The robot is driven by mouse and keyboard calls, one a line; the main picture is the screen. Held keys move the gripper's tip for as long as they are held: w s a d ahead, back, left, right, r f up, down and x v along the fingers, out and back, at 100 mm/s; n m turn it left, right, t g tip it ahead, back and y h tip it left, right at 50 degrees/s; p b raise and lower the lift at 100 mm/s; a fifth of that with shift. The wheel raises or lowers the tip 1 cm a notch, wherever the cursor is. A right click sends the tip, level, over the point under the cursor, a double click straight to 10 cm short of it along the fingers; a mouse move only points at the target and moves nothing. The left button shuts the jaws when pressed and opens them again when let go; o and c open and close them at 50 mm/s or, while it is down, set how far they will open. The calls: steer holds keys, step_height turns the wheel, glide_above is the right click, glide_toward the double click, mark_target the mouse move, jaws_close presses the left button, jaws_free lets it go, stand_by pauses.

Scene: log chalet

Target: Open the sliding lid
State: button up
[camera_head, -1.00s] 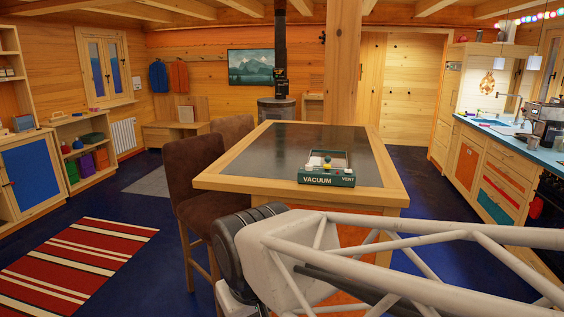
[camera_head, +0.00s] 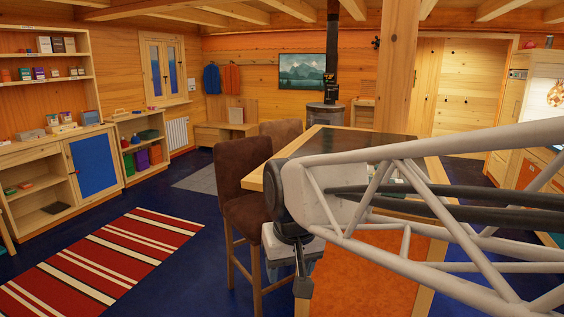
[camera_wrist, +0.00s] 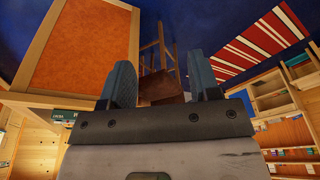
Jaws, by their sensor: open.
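No sliding lid can be made out clearly. A dark green box (camera_wrist: 62,115) shows partly at the left of the wrist view, by the table edge. In the head view my arm hides most of it. A low wooden cabinet at left has a blue panel (camera_head: 93,163) over its right part; its left part is open, with shelves. Whether that panel slides, I cannot tell. My gripper (camera_wrist: 160,84) is open and empty, its two fingers apart. In the head view it hangs low (camera_head: 303,283) in front of the table, away from box and cabinet.
The table (camera_head: 272,180) with an orange side panel (camera_head: 375,275) stands close behind my arm. A brown bar stool (camera_head: 243,180) is just left of it. A striped red rug (camera_head: 105,262) lies on the open blue floor at left. Shelves line the left wall.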

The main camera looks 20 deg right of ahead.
steer(key=w+d+r+m, duration=0.2)
steer(key=w+d+r, duration=0.1)
steer(key=w+d, duration=0.6)
steer(key=w+d+r+m, duration=0.1)
steer(key=w+d+r, duration=0.4)
steer(key=w, duration=0.5)
steer(key=w+d+r+m, duration=0.2)
steer(key=w+d, duration=0.7)
steer(key=w, duration=0.1)
steer(key=w+d+f+m, duration=0.1)
steer(key=w+d, duration=0.3)
steer(key=d, duration=0.8)
steer(key=w+d+f+m, duration=0.2)
steer(key=w+d, duration=0.3)
steer(key=d, duration=0.8)
steer(key=w+d+f+m+y, duration=0.1)
steer(key=w+d+f, duration=0.2)
steer(key=d, duration=0.9)
steer(key=shift+w+d+f+m+g, duration=0.2)
steer(key=shift+w+m+g, duration=0.1)
steer(key=shift+w, duration=0.35)
steer(key=shift+d+f, duration=0.15)
steer(key=shift+d, duration=0.25)
steer(key=shift+f, duration=0.15)
